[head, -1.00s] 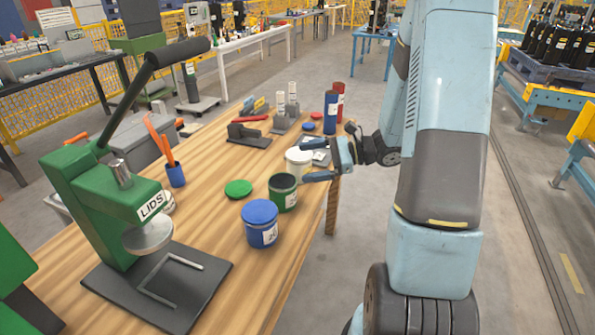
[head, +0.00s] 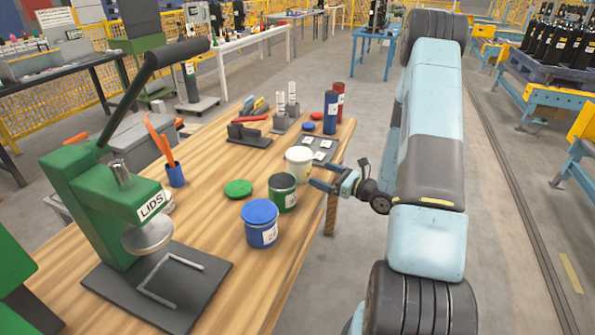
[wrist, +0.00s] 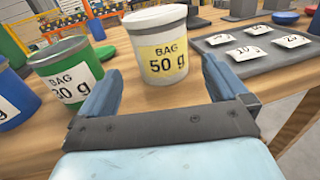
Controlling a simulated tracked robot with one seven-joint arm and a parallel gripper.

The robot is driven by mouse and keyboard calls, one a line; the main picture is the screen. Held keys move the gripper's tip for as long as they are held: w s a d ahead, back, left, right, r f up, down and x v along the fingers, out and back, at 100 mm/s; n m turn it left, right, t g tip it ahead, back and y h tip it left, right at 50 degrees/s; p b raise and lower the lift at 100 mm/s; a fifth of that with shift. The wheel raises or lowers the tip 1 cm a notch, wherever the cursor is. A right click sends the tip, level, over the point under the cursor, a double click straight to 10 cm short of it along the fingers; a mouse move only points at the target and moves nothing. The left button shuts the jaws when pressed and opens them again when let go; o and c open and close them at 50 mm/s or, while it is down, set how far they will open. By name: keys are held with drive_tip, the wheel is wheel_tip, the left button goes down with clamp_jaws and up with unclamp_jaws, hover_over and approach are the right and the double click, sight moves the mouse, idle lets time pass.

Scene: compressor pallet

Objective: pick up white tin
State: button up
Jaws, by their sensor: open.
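The white tin (head: 299,163) stands upright on the wooden table near its right edge. In the wrist view the white tin (wrist: 161,52) has a yellow label reading "BAG 50 g". My gripper (head: 309,176) is open at the table's right edge, beside the tin. In the wrist view its two fingers (wrist: 160,88) point towards the tin, which stands ahead of and between them; nothing is held. The tin's base is partly hidden by the gripper in the head view.
A green tin (head: 283,191) stands close left of the white tin, with a blue tin (head: 261,223) nearer. A dark tray with labelled cards (head: 319,149) lies behind it. A green lid press (head: 110,205) stands at the left. A green lid (head: 238,188) lies flat on the table.

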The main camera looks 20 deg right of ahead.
sight(300, 165)
drive_tip(key=x, duration=1)
drive_tip(key=shift+w, duration=0.1)
drive_tip(key=c, duration=0.7)
drive_tip(key=shift+c, duration=0.2)
